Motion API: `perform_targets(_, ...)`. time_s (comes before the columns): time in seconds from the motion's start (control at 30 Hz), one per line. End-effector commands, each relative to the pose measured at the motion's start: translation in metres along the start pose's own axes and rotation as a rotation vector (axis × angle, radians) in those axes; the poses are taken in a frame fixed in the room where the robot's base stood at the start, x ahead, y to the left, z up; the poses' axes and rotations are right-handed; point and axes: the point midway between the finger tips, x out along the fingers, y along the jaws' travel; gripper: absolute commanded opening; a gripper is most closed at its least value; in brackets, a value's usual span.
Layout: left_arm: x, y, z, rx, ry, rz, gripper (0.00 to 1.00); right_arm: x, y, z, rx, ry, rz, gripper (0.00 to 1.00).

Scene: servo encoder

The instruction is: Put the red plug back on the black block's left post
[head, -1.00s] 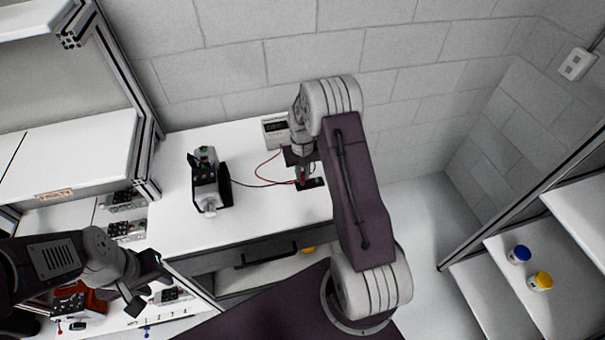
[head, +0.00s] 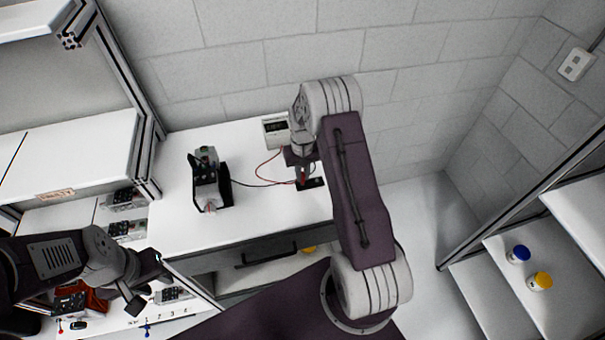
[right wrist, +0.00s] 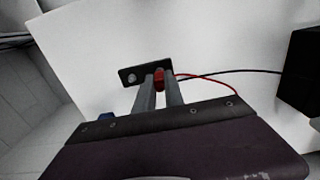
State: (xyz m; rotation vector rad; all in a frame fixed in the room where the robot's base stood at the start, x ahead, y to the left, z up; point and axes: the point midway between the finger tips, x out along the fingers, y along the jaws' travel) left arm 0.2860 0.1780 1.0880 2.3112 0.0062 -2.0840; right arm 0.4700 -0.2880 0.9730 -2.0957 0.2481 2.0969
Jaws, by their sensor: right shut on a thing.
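The black block (head: 316,183) lies on the white table near its right end. It also shows in the right wrist view (right wrist: 127,75), where a bare silver post stands at one end. My right gripper (head: 302,174) points down over the block's left end in the head view. Its fingers (right wrist: 160,92) are shut on the red plug (right wrist: 159,79), at the block's other end. The plug's lower end is hidden, so I cannot tell whether it is seated on the post. My left gripper (head: 150,287) is open and empty at the lower left, far from the block.
A white meter box (head: 275,130) stands behind. Shelves with several modules are at left; blue-lidded (head: 519,254) and yellow-lidded (head: 540,281) jars are at right.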

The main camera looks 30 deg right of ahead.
Motion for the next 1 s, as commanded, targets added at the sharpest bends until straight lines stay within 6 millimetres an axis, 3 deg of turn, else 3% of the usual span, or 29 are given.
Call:
perform_targets(0.8,0.0005,0.0000,0.0000,0.000,0.000,0.000,0.36,0.0035,0.0001,0.0001,0.000,0.000,0.000,0.00)
perform_targets(0.83,0.0005,0.0000,0.0000,0.000,0.000,0.000,0.36,0.0035,0.0001,0.0001,0.000,0.000,0.000,0.16)
perform_targets(0.9,0.0005,0.0000,0.0000,0.000,0.000,0.000,0.36,0.0035,0.0001,0.0001,0.000,0.000,0.000,0.36)
perform_targets(1.0,0.0005,0.0000,0.0001,0.000,0.000,0.000,0.36,0.0035,0.0001,0.0001,0.000,0.000,0.000,0.39)
